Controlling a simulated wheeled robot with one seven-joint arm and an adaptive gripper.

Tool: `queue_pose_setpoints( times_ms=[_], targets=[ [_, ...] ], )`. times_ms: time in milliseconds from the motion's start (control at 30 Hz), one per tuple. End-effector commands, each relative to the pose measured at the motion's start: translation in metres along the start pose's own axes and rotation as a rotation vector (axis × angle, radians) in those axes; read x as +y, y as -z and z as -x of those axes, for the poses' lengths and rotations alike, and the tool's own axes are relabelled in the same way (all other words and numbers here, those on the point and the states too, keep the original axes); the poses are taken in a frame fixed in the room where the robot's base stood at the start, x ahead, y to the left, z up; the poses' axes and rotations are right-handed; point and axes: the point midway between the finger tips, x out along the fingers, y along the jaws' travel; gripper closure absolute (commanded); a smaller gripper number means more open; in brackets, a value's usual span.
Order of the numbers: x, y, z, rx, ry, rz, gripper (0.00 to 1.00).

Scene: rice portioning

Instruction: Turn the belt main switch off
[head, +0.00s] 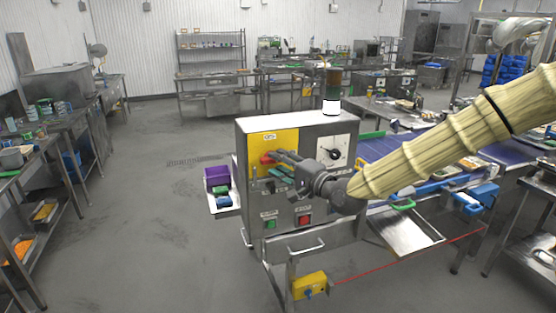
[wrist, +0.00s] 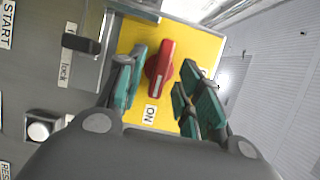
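The belt main switch is a red rotary handle (wrist: 160,68) on a yellow plate (wrist: 205,45) of the control box. In the wrist view its long side runs up and down, slightly tilted, with its lower end towards an "ON" label (wrist: 150,114). My gripper (wrist: 160,90) is open, with teal-padded fingers on either side of the handle. In the head view my gripper (head: 276,163) is at the front of the box, partly covering the red handle (head: 266,158) and the yellow plate (head: 284,138).
The metal control box (head: 312,130) also carries a black dial (head: 334,154), a green button (head: 269,224) and a red button (head: 304,219). A dark latch (wrist: 82,44) sits left of the plate in the wrist view. A purple bin (head: 217,177) stands beside the box; the floor left is clear.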

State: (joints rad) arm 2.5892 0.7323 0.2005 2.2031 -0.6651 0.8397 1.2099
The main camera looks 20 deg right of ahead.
Motion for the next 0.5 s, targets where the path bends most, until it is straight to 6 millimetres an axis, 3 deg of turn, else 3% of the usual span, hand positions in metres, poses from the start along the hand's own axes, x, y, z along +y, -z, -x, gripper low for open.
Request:
queue_pose_setpoints(
  times_ms=[500],
  targets=[
    [0.0,-0.0006,-0.011,0.0,0.001,-0.001,0.64]
  ],
)
